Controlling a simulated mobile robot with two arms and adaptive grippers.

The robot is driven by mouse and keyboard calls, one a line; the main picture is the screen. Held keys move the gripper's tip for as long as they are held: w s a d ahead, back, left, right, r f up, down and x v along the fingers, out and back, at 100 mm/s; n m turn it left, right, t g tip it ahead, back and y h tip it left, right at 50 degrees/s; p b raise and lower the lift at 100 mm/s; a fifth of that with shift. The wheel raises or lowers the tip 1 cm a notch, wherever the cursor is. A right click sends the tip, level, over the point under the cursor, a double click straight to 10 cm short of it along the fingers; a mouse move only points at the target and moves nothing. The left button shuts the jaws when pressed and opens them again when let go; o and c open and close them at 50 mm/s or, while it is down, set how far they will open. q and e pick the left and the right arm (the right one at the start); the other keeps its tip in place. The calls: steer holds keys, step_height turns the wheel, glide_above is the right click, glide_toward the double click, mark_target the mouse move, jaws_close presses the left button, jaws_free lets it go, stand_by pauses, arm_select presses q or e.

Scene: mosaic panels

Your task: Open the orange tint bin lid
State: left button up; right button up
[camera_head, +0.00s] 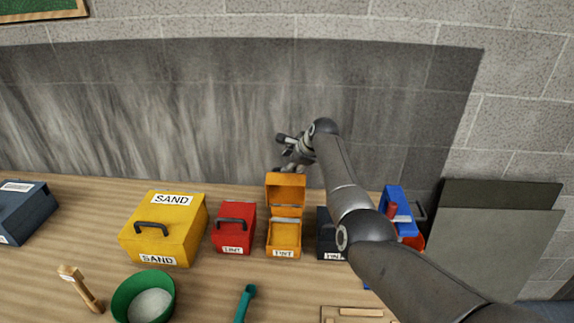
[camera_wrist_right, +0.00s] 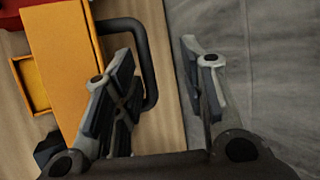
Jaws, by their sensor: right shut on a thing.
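The orange tint bin (camera_head: 284,240) stands on the bench with its lid (camera_head: 286,188) swung up, showing the inside. The lid also fills the left of the right wrist view (camera_wrist_right: 60,55), with a black handle (camera_wrist_right: 148,70) on its outer face. My right gripper (camera_head: 288,155) is behind and above the raised lid. In the right wrist view the fingers (camera_wrist_right: 160,62) straddle the handle's outer bar and look spaced apart; the exact contact is hard to see. My left gripper is not in view.
A red tint bin (camera_head: 233,238) stands close on the left and a dark tint bin (camera_head: 326,240) on the right. A yellow sand box (camera_head: 160,235), green bowl (camera_head: 146,296) and brush (camera_head: 80,288) are further left. The wall (camera_head: 230,110) is close behind.

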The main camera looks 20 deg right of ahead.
steer(key=shift+t, duration=0.6)
steer(key=d+r, duration=0.1)
steer(key=r, duration=0.1)
steer(key=s+r, duration=0.1)
steer(key=r, duration=0.1)
steer(key=s+d+r, duration=0.1)
steer(key=r, duration=0.1)
steer(key=shift+d+r, duration=0.1)
steer(key=shift+d, duration=0.25)
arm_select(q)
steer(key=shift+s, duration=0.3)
arm_select(e)
steer(key=shift+w+r, duration=0.2)
steer(key=shift+r, duration=0.55)
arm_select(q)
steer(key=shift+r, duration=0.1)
arm_select(e)
steer(key=v, duration=1.2)
steer(key=shift+a, duration=0.15)
